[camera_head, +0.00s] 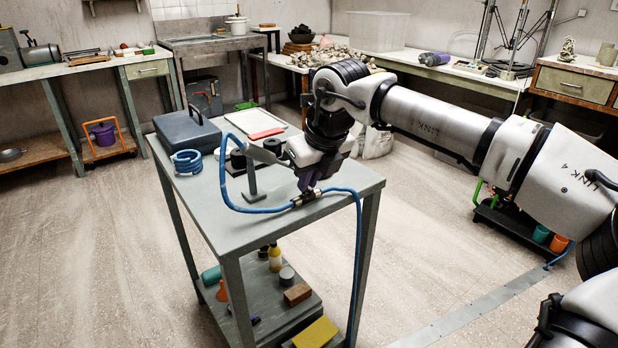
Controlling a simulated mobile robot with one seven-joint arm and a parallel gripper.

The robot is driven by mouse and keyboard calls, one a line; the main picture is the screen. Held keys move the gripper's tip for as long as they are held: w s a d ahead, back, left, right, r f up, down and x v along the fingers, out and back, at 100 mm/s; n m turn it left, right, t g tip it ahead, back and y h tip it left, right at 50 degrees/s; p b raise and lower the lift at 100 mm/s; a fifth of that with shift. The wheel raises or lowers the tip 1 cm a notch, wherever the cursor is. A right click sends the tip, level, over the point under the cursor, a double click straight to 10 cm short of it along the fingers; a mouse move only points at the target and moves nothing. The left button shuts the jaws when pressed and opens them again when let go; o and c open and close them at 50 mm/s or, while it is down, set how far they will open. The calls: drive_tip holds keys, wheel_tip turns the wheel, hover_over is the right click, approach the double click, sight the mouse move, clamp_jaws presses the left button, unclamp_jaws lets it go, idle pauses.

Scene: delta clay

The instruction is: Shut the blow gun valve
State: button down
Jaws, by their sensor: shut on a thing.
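My gripper (308,182) points down over the near right part of the grey table (335,188). It is shut on the small valve (308,197) in the blue hose line, whose metal body lies at the table's near edge. The blue hose (358,240) runs from the valve over the edge and down, and on the other side it loops left and up toward the blow gun (252,152) on a grey stand. The valve's handle is mostly hidden between my fingers, so its angle cannot be told.
On the table are a dark case (187,134), a coil of blue hose (187,161) and a tray with a red item (265,133). Bottles and blocks stand on the lower shelf (250,300). Benches line the back wall. The floor left of the table is clear.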

drive_tip(key=c, duration=1.5)
unclamp_jaws()
drive_tip(key=p+v, duration=0.1)
drive_tip(key=v, duration=1.3)
drive_tip(key=shift+p, duration=0.35)
